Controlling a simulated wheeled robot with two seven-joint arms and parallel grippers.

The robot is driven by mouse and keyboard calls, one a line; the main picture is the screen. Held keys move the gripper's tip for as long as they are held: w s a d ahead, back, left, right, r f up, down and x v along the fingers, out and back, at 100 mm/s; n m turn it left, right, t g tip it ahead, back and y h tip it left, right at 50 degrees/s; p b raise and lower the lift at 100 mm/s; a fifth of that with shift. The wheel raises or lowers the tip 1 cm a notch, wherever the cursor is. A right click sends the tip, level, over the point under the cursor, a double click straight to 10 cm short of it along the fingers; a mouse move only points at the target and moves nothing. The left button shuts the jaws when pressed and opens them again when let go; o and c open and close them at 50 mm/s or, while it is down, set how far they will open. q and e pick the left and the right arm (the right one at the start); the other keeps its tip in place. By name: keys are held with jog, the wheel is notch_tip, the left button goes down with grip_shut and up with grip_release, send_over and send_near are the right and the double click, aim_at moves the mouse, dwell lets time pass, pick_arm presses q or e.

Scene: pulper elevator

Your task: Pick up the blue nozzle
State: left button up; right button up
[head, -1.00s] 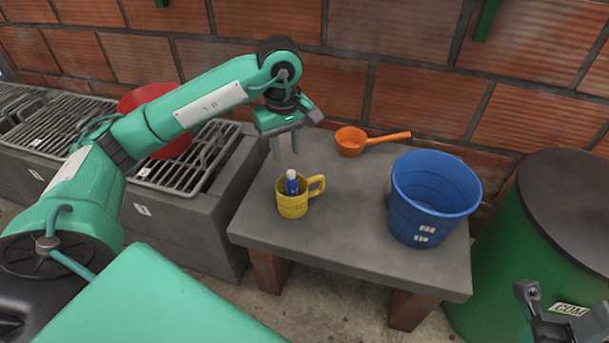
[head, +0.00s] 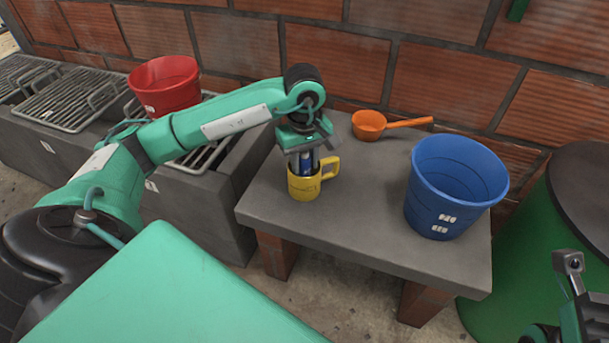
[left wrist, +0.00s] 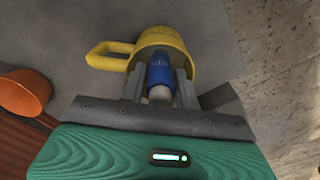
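The blue nozzle (left wrist: 160,72) stands upright in a yellow mug (head: 302,189) on the grey table. It has a pale tip, seen in the left wrist view, and shows in the head view (head: 307,163) between my fingers. My left gripper (head: 304,166) is lowered over the mug, with one finger on each side of the nozzle. In the left wrist view the left gripper (left wrist: 161,88) looks open, with narrow gaps beside the nozzle. The nozzle's lower part is hidden in the mug. My right gripper (head: 575,300) is partly in view at the lower right, and its opening is unclear.
The grey table (head: 350,215) also holds an orange ladle (head: 370,125) behind the mug and a blue bucket (head: 455,190) to the right. A red bucket (head: 166,88) stands on the grates at left. A green drum (head: 530,250) stands right of the table.

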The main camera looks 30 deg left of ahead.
pick_arm(q)
notch_tip(320, 180, down, 2)
jog(key=shift+f, duration=0.1)
jog(key=c, duration=0.6)
jog(key=shift+r, duration=0.2)
